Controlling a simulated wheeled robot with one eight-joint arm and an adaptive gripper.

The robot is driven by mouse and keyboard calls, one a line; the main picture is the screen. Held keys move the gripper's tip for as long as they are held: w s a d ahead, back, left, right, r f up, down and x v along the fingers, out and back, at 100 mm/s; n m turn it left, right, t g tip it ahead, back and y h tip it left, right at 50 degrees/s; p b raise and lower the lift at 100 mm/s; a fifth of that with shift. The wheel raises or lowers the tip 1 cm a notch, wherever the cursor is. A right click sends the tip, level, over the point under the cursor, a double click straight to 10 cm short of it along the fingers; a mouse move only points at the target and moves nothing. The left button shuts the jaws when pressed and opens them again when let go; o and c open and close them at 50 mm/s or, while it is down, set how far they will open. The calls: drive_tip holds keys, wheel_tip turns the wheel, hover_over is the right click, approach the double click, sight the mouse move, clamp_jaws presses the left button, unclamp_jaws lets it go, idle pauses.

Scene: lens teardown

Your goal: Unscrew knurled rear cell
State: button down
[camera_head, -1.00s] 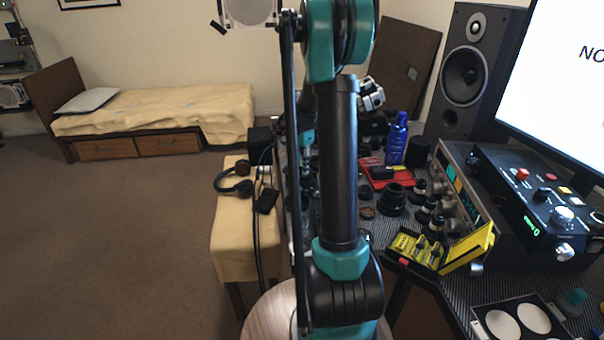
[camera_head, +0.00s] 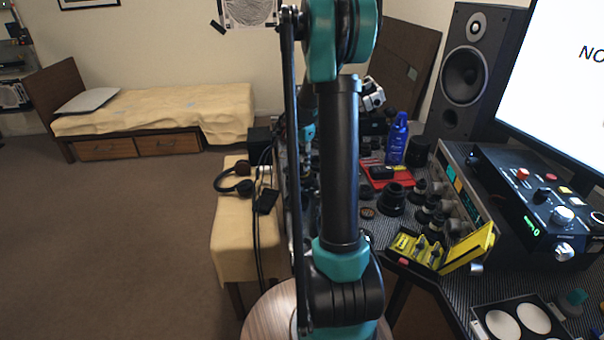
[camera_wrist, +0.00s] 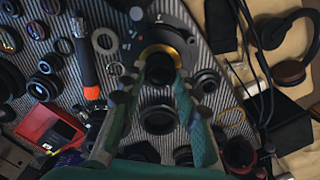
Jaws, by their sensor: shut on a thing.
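In the wrist view, my gripper (camera_wrist: 156,82) has its two teal-and-dark fingers closed in on a small dark round piece, which looks like the rear cell (camera_wrist: 160,67). The piece sits upright at the middle of a black mount with a gold ring (camera_wrist: 181,44). Knurling is too small and dark to make out, and I cannot tell whether any thread gap has opened. In the head view my arm hides the gripper and the piece.
In the wrist view, an orange-tipped tool (camera_wrist: 86,62) and loose rings (camera_wrist: 105,41) lie left on the striped mat. A red box (camera_wrist: 47,129) is lower left and headphones (camera_wrist: 290,50) are upper right. The head view shows a blue bottle (camera_head: 396,142) and yellow case (camera_head: 470,250).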

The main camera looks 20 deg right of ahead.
sight(301, 165)
drive_tip(key=shift+r, duration=0.25)
drive_tip(key=shift+r, duration=1.95)
